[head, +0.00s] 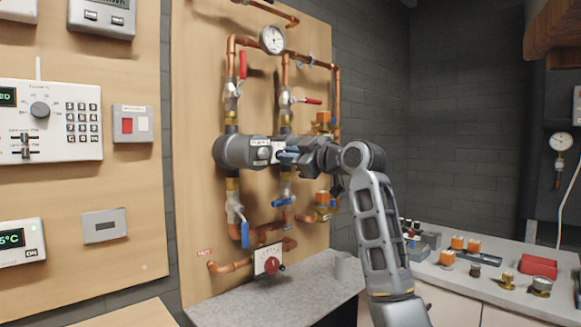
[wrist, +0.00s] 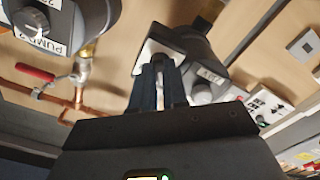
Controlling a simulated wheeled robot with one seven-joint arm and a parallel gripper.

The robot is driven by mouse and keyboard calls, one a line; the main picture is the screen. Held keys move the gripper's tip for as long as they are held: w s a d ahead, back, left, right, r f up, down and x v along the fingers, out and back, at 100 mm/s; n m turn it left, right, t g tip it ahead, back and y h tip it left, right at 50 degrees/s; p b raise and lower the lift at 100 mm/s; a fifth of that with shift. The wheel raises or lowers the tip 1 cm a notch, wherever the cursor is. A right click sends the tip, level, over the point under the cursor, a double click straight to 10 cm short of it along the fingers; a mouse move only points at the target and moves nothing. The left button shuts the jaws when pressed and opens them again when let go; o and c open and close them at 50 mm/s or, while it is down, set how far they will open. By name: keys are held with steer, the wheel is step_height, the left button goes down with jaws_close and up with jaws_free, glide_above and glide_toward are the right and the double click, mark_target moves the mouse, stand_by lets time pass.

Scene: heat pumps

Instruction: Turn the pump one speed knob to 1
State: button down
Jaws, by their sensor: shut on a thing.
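The grey pump one (head: 232,152) sits on the left pipe run of the wooden board. Its white front plate (head: 277,151) faces right, towards my gripper (head: 287,157). In the wrist view the two blue-dark fingers (wrist: 159,84) are closed together in front of the white plate (wrist: 152,49). They are shut on a small pale part between them, which appears to be the speed knob. The fingers hide most of the knob, so I cannot read its setting.
A pump labelled PUMP 2 (wrist: 45,35) is close by in the wrist view. Copper pipes, red-handled valves (head: 243,65) and a blue-handled valve (head: 245,234) surround the pumps. A grey counter (head: 290,290) lies below, and a worktop with loose fittings (head: 510,282) stands right.

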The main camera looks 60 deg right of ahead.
steer(key=shift+n+b, duration=0.45)
steer(key=shift+n, duration=0.15)
steer(key=c, duration=1.1)
jaws_free()
steer(key=shift+c, duration=0.2)
steer(key=b+v, duration=0.1)
steer(key=v, duration=0.6)
steer(key=shift+s+a, duration=0.2)
steer(key=shift+s, duration=0.2)
